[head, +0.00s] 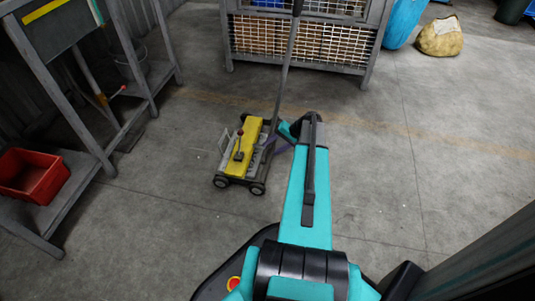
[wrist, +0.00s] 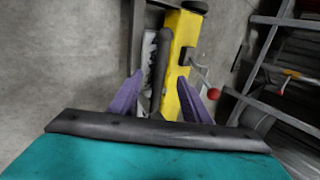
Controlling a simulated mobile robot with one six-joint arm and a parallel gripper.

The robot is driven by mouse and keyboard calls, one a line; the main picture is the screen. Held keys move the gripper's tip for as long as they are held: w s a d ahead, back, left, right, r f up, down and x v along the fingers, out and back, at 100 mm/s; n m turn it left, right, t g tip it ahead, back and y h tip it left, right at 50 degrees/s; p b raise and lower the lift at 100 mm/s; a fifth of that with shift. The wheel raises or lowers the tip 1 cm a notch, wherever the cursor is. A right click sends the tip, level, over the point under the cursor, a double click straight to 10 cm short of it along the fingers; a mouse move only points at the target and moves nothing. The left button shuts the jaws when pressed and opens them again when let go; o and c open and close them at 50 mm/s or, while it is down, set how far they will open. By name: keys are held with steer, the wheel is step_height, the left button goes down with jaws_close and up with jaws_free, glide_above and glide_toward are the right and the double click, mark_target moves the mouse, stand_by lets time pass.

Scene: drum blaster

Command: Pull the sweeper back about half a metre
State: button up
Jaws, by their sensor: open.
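The sweeper (head: 243,155) is a low wheeled machine with a yellow top, a red-knobbed lever and a long dark handle pole rising up and back. It stands on the floor, left of my arm in the head view. My gripper (head: 274,145) is at its right side, close to the lower part of the pole. In the wrist view, the purple fingers of my gripper (wrist: 162,95) are spread, with a dark bar and the yellow body (wrist: 180,60) of the sweeper showing between and beyond them. I cannot tell whether the fingers touch it.
A grey workbench (head: 85,125) with a red bin (head: 32,176) on its lower shelf stands at the left. A mesh crate (head: 300,42) stands behind the sweeper. A blue drum (head: 403,22) and a tan sack (head: 440,36) are at the back right.

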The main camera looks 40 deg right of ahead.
mark_target(268, 150)
steer(key=shift+x, duration=2.45)
steer(key=shift+c, duration=0.2)
jaws_close()
